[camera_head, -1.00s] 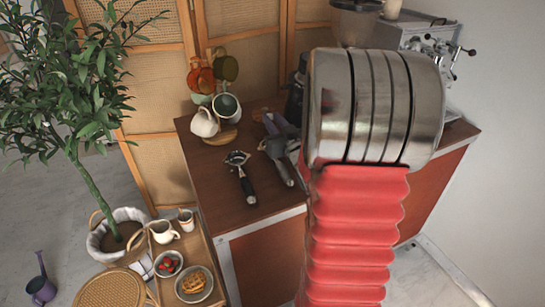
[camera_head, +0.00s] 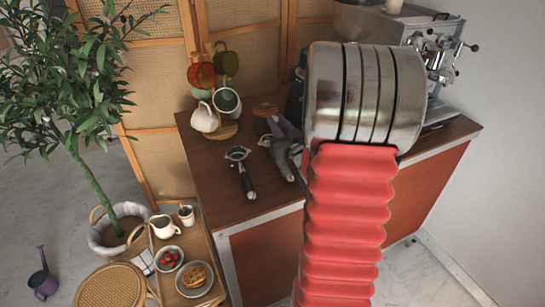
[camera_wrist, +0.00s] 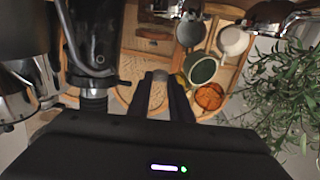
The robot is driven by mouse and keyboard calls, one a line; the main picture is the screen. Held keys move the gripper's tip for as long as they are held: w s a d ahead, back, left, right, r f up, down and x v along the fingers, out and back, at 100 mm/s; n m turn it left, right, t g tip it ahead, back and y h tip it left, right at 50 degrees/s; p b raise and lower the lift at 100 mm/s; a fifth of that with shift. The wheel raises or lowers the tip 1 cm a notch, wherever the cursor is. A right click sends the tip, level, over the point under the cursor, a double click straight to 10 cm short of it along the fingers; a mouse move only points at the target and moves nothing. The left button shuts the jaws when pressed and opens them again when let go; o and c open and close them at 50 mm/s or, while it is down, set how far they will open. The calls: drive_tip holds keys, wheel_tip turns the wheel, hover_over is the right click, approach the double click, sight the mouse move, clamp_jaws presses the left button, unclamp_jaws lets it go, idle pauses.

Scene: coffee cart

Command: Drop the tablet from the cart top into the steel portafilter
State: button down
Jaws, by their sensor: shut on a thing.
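A steel portafilter (camera_head: 238,155) with a black handle lies on the brown cart top (camera_head: 215,180), toward its left side, in the head view. My gripper (camera_head: 275,131) is to its right, over the cart and apart from it; my own arm hides part of it. A second metal rim and a dark handle show beside and under the gripper, but I cannot tell them apart clearly.
An espresso machine (camera_head: 445,50) stands at the back right. A potted tree (camera_head: 85,110) and a low side table with food are left of the cart.

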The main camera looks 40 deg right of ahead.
drive_tip(key=shift+f, duration=1.35)
drive_tip(key=c, duration=1.5)
unclamp_jaws()
